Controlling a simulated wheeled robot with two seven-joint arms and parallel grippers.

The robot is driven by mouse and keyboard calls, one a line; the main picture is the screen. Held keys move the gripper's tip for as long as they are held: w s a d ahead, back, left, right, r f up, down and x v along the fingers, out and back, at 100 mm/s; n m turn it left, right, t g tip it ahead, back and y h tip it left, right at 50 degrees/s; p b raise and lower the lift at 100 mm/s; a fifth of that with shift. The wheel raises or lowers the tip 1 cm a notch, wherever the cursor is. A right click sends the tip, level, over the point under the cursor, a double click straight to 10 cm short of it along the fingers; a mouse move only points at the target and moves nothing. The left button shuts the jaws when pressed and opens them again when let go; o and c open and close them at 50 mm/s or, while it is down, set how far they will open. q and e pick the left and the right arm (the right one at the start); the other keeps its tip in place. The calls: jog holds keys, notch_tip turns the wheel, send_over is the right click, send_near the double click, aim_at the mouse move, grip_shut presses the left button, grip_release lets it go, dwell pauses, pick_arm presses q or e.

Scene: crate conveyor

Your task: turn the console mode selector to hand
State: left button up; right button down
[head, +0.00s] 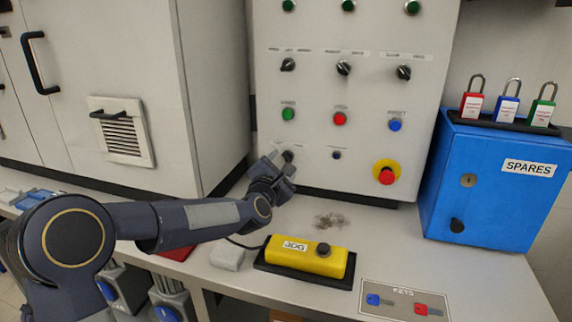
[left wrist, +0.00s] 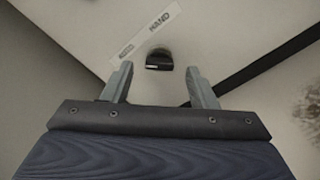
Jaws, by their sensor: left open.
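The console mode selector (left wrist: 158,60) is a small black knob at the lower left of the white console panel. In the left wrist view a label reading HAND sits by it, with other wording too small to read. In the head view the selector (head: 287,156) shows just beyond my left gripper (head: 283,168). My left gripper also shows in the left wrist view (left wrist: 160,84), with its two fingers apart and empty. The knob appears between and beyond the fingertips, seemingly not touched. My right gripper is not in view.
The console (head: 310,215) carries several buttons, selectors and a red emergency knob (head: 386,173). A yellow JOG box (head: 290,257) lies on the bench below. A blue SPARES box (head: 500,210) with padlocks on top stands right. A KEYS mat (head: 395,310) lies at the front.

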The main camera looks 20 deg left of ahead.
pick_arm(q)
jog(key=shift+w, duration=1)
jog(key=shift+c, duration=0.4)
jog(key=c, duration=0.9)
